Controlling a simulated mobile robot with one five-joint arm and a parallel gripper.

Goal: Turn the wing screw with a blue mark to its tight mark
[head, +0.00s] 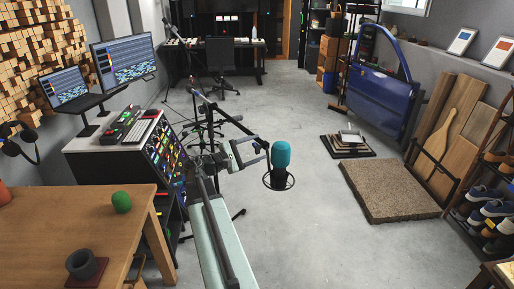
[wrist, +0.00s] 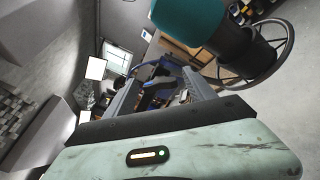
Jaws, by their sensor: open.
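I cannot make out a wing screw with a blue mark in either view. A microphone with a teal foam cover (head: 281,154) stands upright within a dark ring at the middle of the head view. In the wrist view the teal cover (wrist: 188,14) is large and close at the top. My gripper (head: 265,152) is just left of the microphone in the head view, with its two fingers apart. In the wrist view my gripper (wrist: 163,78) is open, with nothing held between its fingers.
Black stand arms (head: 208,125) crowd the space left of my gripper. A wooden table (head: 70,225) and an equipment rack (head: 165,160) stand at the left. A blue car door (head: 380,97) is at the back right.

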